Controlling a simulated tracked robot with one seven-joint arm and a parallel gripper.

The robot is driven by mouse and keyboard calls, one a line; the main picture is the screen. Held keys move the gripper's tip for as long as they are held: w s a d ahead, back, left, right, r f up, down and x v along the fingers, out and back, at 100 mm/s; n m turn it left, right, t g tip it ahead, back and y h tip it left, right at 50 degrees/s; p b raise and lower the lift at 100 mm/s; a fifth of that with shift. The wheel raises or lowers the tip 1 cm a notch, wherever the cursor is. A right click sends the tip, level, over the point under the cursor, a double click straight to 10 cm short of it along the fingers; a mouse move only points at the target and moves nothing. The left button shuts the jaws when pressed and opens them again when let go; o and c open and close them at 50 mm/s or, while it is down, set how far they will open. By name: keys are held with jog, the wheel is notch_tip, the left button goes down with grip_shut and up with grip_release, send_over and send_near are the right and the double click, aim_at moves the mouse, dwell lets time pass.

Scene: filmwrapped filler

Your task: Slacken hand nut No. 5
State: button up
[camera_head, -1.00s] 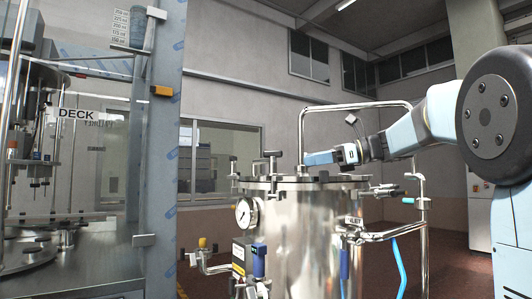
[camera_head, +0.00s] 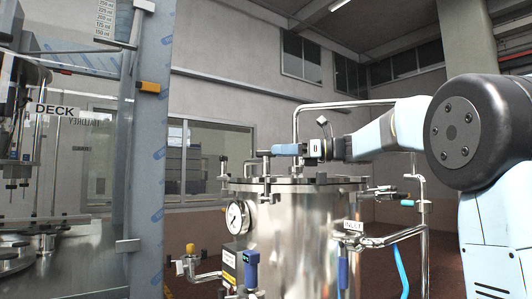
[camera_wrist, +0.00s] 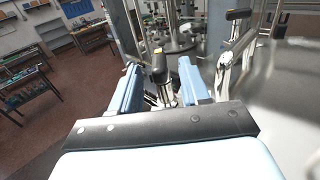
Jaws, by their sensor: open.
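The steel vessel (camera_head: 300,235) stands at the centre of the head view. Its lid (camera_head: 320,184) carries several dark hand nuts on upright stems. One hand nut (camera_head: 264,154) stands at the lid's front, others at the left edge (camera_head: 224,160). I cannot read any number, so which is No. 5 is unclear. My gripper (camera_head: 276,149) is open above the lid, its tips close to the front hand nut; contact is unclear. In the wrist view, a dark-topped fitting on a metal stem (camera_wrist: 159,66) shows between my open fingers (camera_wrist: 158,78). Another dark handle (camera_wrist: 239,14) is to the right.
A bent pipe (camera_head: 297,120) rises behind my gripper. A glazed machine cabinet (camera_head: 125,245) stands at the left. Workbenches (camera_wrist: 30,85) are farther off in the wrist view.

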aim_at(256, 151)
jog(key=shift+w+a, duration=0.25)
jog(key=shift+a, duration=1.05)
jog(key=shift+w+a, duration=0.25)
jog(key=shift+a, duration=1.05)
grip_shut()
jog(key=shift+d, duration=0.15)
